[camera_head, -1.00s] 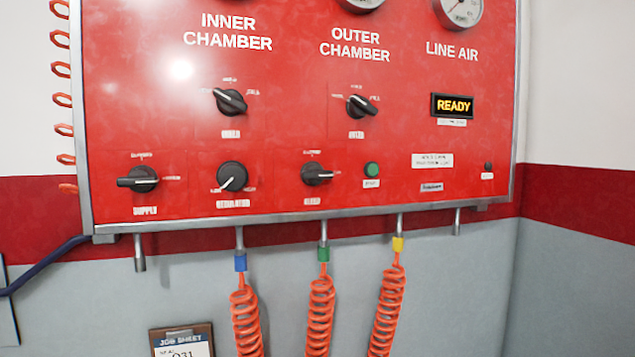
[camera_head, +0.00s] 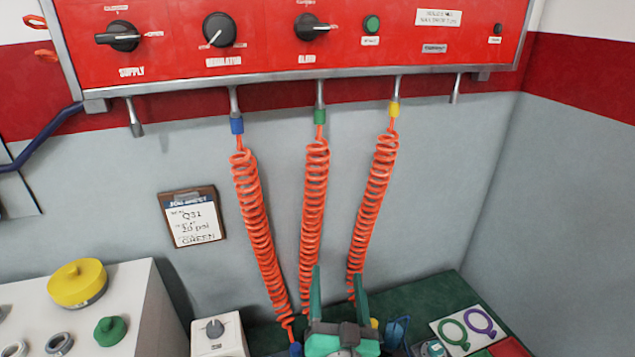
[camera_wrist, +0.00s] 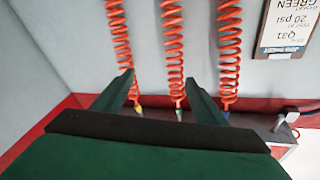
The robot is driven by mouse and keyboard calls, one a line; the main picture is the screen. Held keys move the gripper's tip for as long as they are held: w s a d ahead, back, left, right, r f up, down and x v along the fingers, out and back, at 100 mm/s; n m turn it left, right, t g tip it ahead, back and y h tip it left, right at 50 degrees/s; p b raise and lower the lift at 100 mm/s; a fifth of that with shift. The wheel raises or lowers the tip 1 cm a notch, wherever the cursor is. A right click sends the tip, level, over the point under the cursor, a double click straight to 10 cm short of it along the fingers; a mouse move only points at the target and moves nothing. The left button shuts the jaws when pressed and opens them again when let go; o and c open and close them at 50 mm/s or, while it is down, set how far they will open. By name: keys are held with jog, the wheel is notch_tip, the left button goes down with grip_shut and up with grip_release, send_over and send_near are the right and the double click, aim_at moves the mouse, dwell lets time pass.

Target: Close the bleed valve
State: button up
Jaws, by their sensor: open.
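The bleed valve knob (camera_head: 311,27) is a black rotary knob on the red panel, above the label "BLEED". Its pointer lies roughly level, pointing right. My gripper (camera_head: 338,292) shows at the bottom centre of the head view, well below the knob, in front of the orange hoses. In the wrist view my gripper (camera_wrist: 172,88) has its two green fingers apart with nothing between them. The bleed knob is not clearly visible in the wrist view.
The supply knob (camera_head: 120,37) and regulator knob (camera_head: 219,30) sit left of the bleed knob, a green button (camera_head: 372,24) right. Coiled hoses (camera_head: 313,190) hang below the panel. A job sheet (camera_head: 192,217) hangs on the wall. A green bench (camera_head: 440,290) lies below.

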jog(key=w+r+t+y, duration=0.1)
jog(key=w+r, duration=0.3)
jog(key=r, duration=0.7)
jog(key=n+y, duration=0.4)
send_near(314, 30)
notch_tip(314, 30, down, 13)
jog(key=w+d, duration=0.2)
jog(key=d, duration=0.1)
jog(key=s+a+r+n+y, duration=0.2)
jog(key=s+r+n, duration=0.15)
jog(key=r, duration=0.75)
jog(key=x, duration=1)
jog(key=shift+w+r, duration=0.15)
jog(key=shift+r, duration=0.3)
jog(key=c, duration=1.1)
jog(key=shift+o, duration=0.2)
jog(key=shift+d, duration=0.1)
